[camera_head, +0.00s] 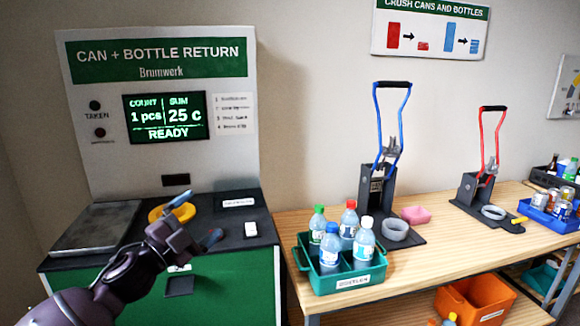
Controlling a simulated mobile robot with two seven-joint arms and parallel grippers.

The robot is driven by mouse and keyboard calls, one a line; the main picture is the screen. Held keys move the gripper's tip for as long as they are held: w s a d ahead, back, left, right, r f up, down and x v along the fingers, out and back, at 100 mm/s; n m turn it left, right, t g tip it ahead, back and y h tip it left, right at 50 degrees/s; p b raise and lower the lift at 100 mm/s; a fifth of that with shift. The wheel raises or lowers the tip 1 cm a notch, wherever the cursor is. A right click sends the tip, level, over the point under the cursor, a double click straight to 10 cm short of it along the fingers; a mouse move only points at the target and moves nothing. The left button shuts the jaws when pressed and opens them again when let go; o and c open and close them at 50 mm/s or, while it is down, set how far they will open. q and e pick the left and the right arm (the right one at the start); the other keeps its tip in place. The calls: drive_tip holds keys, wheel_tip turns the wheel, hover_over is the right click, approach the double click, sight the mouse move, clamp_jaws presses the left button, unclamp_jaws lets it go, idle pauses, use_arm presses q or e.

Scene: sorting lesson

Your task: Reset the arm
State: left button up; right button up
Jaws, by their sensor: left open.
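My left gripper (197,220) is open, with its two blue-tipped fingers apart and nothing between them. It is held in front of the can and bottle return machine (160,185), over the front part of its dark counter. The yellow ring (170,211) on that counter shows behind the fingers and is partly hidden by them. My left arm comes in from the lower left. My right gripper is out of the picture.
The machine's screen (165,118) reads READY. A green crate (345,283) of several bottles stands on the wooden table (440,255). A blue-handled crusher (385,150) and a red-handled crusher (482,155) stand behind. An orange bin (480,296) sits below.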

use_arm(q)
drive_tip(key=s+a+f+n+y, duration=0.3)
drive_tip(key=s+f+n+y, duration=0.3)
drive_tip(key=f, duration=0.5)
drive_tip(key=s+a+f+n+y, duration=0.4)
drive_tip(key=f+n, duration=0.3)
drive_tip(key=f, duration=0.4)
drive_tip(key=s+a+f+n+g+y, duration=0.1)
drive_tip(key=s+f+n+g, duration=0.1)
drive_tip(key=s+f, duration=0.6)
drive_tip(key=s+f+n+g+y, duration=0.2)
drive_tip(key=s+f, duration=0.5)
drive_tip(key=s, duration=0.7)
drive_tip(key=shift+s+a+f+n+g, duration=0.35)
drive_tip(key=shift+n+g, duration=0.35)
drive_tip(key=shift+n, duration=0.5)
drive_tip(key=shift+w, duration=0.1)
